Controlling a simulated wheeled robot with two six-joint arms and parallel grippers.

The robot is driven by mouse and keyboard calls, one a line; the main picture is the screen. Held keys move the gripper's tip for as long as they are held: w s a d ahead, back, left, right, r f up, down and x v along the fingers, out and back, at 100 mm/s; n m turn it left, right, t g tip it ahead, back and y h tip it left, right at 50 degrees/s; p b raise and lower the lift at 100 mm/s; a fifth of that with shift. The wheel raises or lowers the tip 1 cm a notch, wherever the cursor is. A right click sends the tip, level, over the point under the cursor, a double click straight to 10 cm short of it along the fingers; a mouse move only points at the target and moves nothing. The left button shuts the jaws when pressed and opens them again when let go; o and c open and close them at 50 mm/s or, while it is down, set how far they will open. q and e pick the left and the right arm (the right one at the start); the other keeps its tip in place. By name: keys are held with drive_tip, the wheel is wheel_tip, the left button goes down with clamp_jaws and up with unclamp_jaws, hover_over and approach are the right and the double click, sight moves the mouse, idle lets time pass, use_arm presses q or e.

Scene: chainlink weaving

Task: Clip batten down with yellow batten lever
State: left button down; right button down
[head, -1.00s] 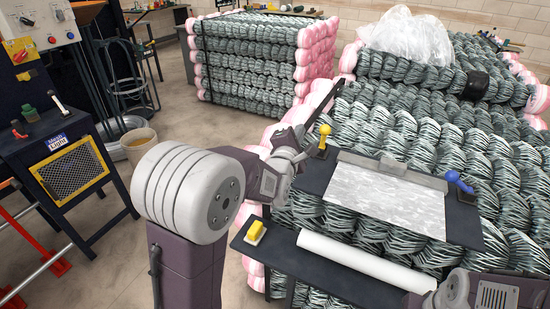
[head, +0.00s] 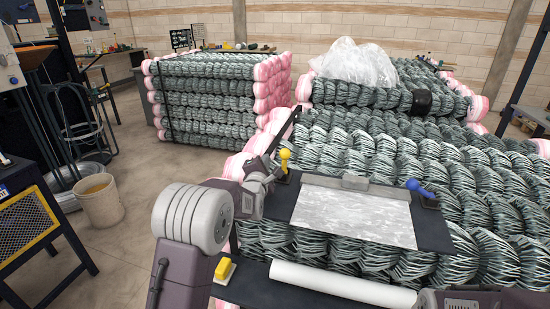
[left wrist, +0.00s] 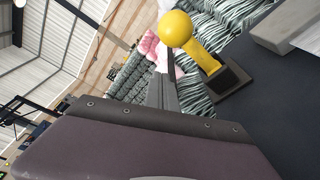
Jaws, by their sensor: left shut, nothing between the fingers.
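The yellow batten lever (head: 284,158), a ball-topped handle on a dark base, stands upright at the left end of the dark board (head: 280,203). My left gripper (head: 272,170) is shut and empty, just left of the lever. The left wrist view shows the lever's ball and stem (left wrist: 195,45) close beside my finger (left wrist: 161,92); I cannot tell whether they touch. A grey clamp-like piece (head: 355,182), possibly part of the batten, lies at the back edge of a mottled silver sheet (head: 350,215). My right gripper is out of view.
A blue lever (head: 415,185) stands at the board's right end. Wire-mesh rolls (head: 440,150) crowd behind. A dark bar (head: 285,130) slants up behind the gripper.

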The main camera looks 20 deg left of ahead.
sight(284, 163)
use_arm(q)
drive_tip(key=d, duration=0.1)
drive_tip(key=d+r, duration=0.1)
drive_tip(key=s+d+r, duration=0.1)
drive_tip(key=shift+d+p, duration=0.35)
drive_tip(key=shift+p, duration=0.05)
drive_tip(key=shift+a+f, duration=0.1)
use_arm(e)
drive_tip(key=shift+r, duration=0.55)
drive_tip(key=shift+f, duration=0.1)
